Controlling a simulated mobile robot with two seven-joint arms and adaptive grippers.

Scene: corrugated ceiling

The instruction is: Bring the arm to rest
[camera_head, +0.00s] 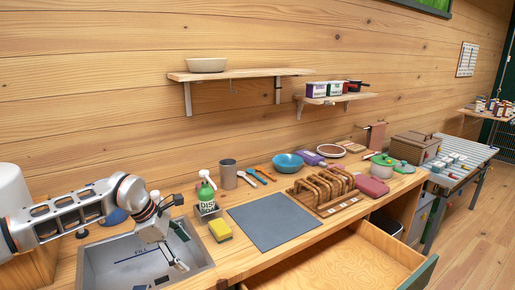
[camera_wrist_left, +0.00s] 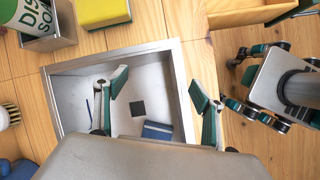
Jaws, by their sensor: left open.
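My left arm comes in from the left in the head view. My left gripper (camera_head: 178,246) hangs fingers-down over the grey metal sink (camera_head: 105,262). In the left wrist view its two green-padded fingers (camera_wrist_left: 158,90) are spread apart over the sink, with nothing between them. A second gripper (camera_wrist_left: 268,85), apparently my right one, shows at the right edge of the wrist view, over the wooden floor or counter front; I cannot tell its opening.
A blue item (camera_wrist_left: 157,131) lies in the sink. Beside the sink are a yellow sponge (camera_head: 220,230), a dish soap bottle (camera_head: 206,192) and a steel cup (camera_head: 228,174). A dark mat (camera_head: 273,221) lies clear on the counter. A wooden drawer (camera_head: 345,266) stands open.

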